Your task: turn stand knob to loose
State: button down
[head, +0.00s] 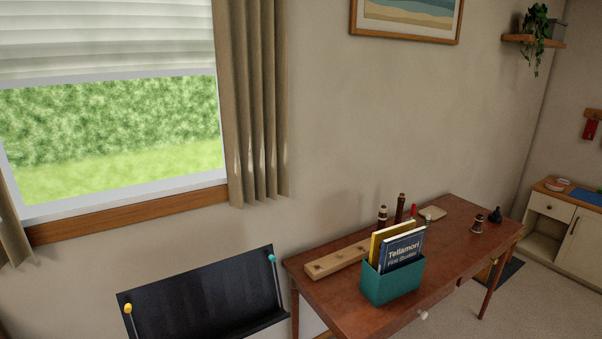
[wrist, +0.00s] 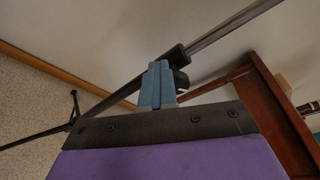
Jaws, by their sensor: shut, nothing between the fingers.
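The black music stand's desk (head: 200,298) stands below the window in the head view, with a yellow-tipped arm and a teal-tipped arm at its sides. In the wrist view the stand's pole (wrist: 222,35) runs diagonally, with a dark collar (wrist: 172,58) on it. A small dark knob (wrist: 182,80) sticks out from the collar. My gripper (wrist: 158,66) shows as blue fingers, shut and empty. In the picture its tips lie right beside the collar and knob; I cannot tell whether they touch. The knob is partly hidden behind the fingers. My gripper is not in the head view.
A wooden desk (head: 350,311) stands right of the stand, with a teal book box (head: 391,284) on it. Its reddish-brown edge (wrist: 282,120) is close on the right in the wrist view. A stand leg (wrist: 35,139) reaches over the carpet at left.

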jog(key=shift+w+d, duration=0.2)
jog(key=shift+d, duration=0.15)
jog(key=p+v, duration=0.1)
jog(key=v, duration=0.5)
jog(key=shift+f, duration=0.35)
jog(key=shift+s, duration=0.1)
jog(key=shift+d, duration=0.1)
